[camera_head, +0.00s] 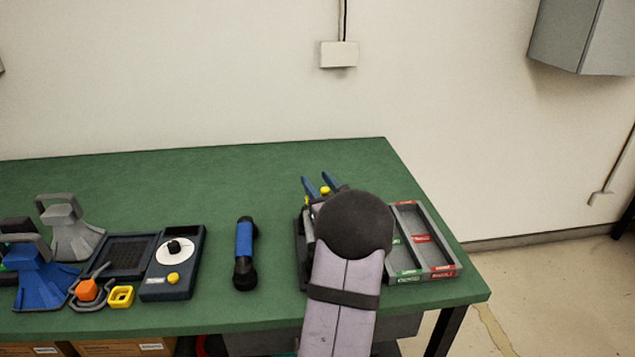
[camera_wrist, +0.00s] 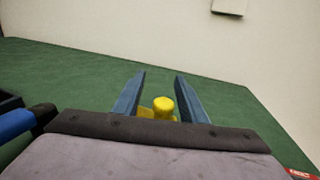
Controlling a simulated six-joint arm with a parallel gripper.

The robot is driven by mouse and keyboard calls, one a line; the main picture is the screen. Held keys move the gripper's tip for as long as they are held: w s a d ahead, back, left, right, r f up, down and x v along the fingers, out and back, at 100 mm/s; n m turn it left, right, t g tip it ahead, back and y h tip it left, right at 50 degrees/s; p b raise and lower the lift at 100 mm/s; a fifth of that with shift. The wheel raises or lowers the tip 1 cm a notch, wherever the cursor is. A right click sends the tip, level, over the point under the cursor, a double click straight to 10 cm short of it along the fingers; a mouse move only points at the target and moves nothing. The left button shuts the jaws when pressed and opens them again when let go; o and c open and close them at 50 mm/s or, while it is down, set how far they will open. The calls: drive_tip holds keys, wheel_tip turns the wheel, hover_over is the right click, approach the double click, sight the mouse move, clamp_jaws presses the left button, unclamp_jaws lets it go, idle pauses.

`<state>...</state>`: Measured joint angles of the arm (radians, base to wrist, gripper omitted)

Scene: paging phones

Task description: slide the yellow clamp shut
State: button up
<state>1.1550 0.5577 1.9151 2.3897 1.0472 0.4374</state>
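The yellow clamp shows as a rounded yellow knob (camera_wrist: 163,104) with a lower yellow part beside it, low between my fingers in the wrist view. A small bit of the yellow clamp (camera_head: 325,190) also shows between the blue fingers in the head view. My gripper (camera_wrist: 160,74) is open, with its two blue fingers apart and a gap visible on each side of the knob. In the head view my gripper (camera_head: 315,175) is over the right part of the table, and my wrist hides most of what lies under it. Whether the clamp is open or shut is hidden.
A grey tray (camera_head: 408,235) with red and green labels stands right of my arm. A blue and black handset (camera_head: 244,252) lies to the left, beside a dial unit (camera_head: 172,262). Blue and grey stands (camera_head: 46,280) crowd the far left. The green table (camera_head: 250,170) is clear behind.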

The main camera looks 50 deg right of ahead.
drive_tip(key=b+v, duration=0.1)
drive_tip(key=v, duration=0.6)
drive_tip(key=shift+r, duration=0.1)
idle(0.4)
